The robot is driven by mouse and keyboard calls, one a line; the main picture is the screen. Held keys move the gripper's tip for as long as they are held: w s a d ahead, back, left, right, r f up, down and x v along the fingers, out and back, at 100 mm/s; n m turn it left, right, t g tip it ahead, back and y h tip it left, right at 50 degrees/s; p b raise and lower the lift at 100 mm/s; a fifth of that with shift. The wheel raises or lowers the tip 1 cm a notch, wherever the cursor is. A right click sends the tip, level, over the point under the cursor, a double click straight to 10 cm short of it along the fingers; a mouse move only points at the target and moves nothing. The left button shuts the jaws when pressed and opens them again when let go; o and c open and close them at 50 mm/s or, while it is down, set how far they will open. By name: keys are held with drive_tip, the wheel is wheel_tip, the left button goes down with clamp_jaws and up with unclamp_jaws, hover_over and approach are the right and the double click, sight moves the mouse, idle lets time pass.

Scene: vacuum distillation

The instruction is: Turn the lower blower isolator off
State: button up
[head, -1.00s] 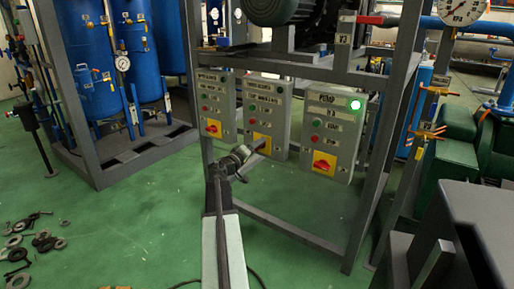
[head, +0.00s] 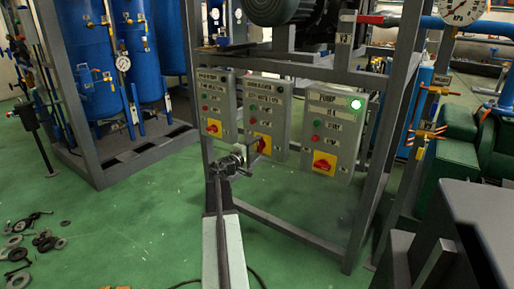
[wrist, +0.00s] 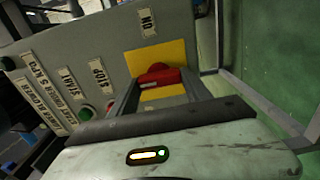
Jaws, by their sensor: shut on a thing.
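The middle grey control box (head: 279,104) carries a red isolator handle (wrist: 159,76) on a yellow plate (wrist: 170,58). In the wrist view the handle lies between the finger ends of my gripper (wrist: 163,90), which is shut on it. A label (wrist: 148,23) sits beside the plate. In the head view my gripper (head: 250,156) reaches the lower front of this box from the left. The handle is partly hidden there, and its exact angle is hard to read.
A similar box (head: 215,107) hangs left, and a larger box (head: 333,132) with a lit green lamp hangs right. A grey frame (head: 375,150) surrounds them. Loose metal parts (head: 45,240) lie on the green floor at left. The floor before the frame is mostly clear.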

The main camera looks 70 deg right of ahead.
drive_tip(key=shift+a, duration=0.1)
idle(0.3)
drive_tip(key=o, duration=1.4)
drive_tip(key=shift+c, duration=0.2)
drive_tip(key=v, duration=0.7)
drive_tip(key=shift+a, duration=0.35)
drive_tip(key=shift+w, duration=0.1)
